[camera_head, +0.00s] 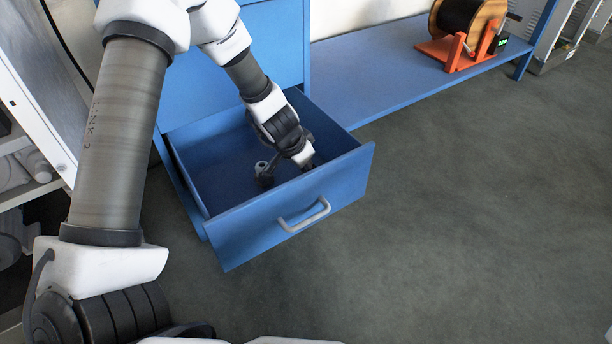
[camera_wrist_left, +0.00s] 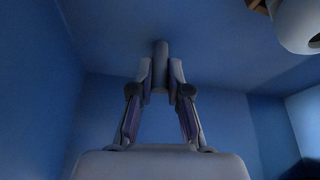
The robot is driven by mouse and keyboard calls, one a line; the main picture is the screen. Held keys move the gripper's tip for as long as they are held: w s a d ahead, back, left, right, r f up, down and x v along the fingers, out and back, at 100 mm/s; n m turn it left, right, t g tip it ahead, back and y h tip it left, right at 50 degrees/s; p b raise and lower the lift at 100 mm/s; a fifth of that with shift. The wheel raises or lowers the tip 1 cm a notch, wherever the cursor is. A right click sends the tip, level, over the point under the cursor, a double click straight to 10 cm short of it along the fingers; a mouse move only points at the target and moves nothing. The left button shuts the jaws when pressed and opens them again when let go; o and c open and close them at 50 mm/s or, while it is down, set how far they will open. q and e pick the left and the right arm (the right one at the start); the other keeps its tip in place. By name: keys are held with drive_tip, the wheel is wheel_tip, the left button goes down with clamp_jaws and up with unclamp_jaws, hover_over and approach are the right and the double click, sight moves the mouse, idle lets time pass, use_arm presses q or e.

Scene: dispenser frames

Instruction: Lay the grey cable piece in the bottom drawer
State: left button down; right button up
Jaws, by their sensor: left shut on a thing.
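The bottom drawer (camera_head: 268,229) is pulled open, its blue front and grey handle facing the lower right. My left gripper (camera_wrist_left: 160,78) is inside the drawer, pointing down past its rim. In the left wrist view its two fingers are closed on the grey cable piece (camera_wrist_left: 160,54), a short grey cylinder, near the blue drawer floor. I cannot tell whether the piece touches the floor. In the head view my wrist and the drawer front hide the cable piece. My right gripper is not in view.
A small round grey thing (camera_head: 261,166) shows in the drawer beside my wrist. A pale rounded thing (camera_wrist_left: 300,22) is at the wrist view's upper right. A wooden reel on an orange stand (camera_head: 464,30) sits on the blue shelf (camera_head: 390,75). Floor at right is clear.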

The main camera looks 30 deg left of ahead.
use_arm(q)
drive_tip(key=shift+r, duration=0.2)
drive_tip(key=shift+f, duration=0.2)
drive_tip(key=c, duration=1.1)
unclamp_jaws()
drive_tip(key=shift+c, duration=0.2)
drive_tip(key=shift+r+p, duration=0.4)
drive_tip(key=shift+r, duration=0.05)
drive_tip(key=d+p+v, duration=0.1)
drive_tip(key=p+v, duration=1)
drive_tip(key=shift+s+a+r, duration=0.2)
drive_tip(key=shift+s+a, duration=0.05)
drive_tip(key=shift+a, duration=0.25)
